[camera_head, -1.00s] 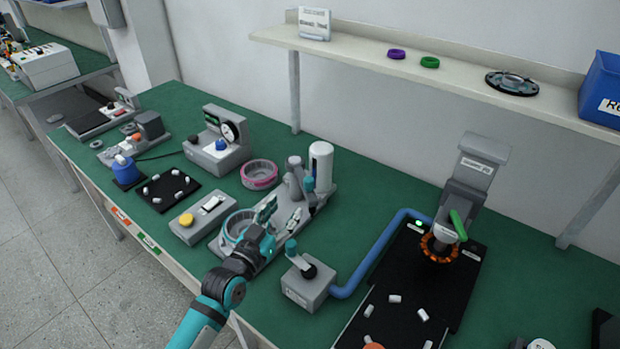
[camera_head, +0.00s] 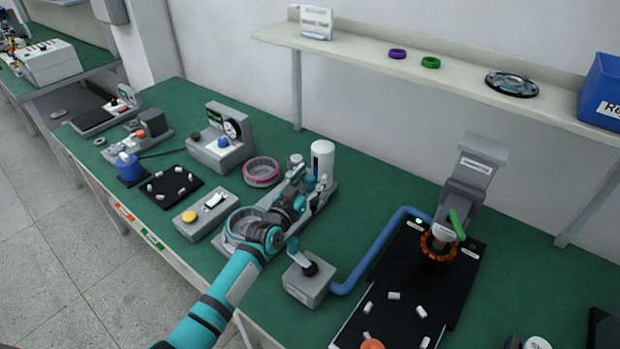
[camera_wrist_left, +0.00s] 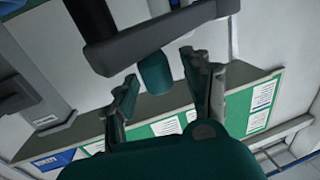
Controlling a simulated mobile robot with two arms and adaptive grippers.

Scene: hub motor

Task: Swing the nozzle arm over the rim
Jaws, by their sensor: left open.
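The dispenser fixture's grey base (camera_head: 322,203) stands on the green bench, with a white cylinder (camera_head: 322,160) at its back end and a round rim (camera_head: 238,222) at its front end. My left gripper (camera_head: 299,182) is at the back part of this fixture, beyond the rim, and covers much of the nozzle arm. In the left wrist view the nozzle arm (camera_wrist_left: 165,36) is a grey bar with a teal knob (camera_wrist_left: 155,72) under it. My left gripper (camera_wrist_left: 160,84) is open there, its fingers on either side of the knob, with visible gaps. My right gripper is not in view.
A grey box with a lever (camera_head: 308,280) stands close to the right of my left arm. A yellow-button box (camera_head: 205,213) is to the left, and a pink ring (camera_head: 261,171) behind. A blue hose (camera_head: 375,252) runs to the press (camera_head: 470,187) on the right.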

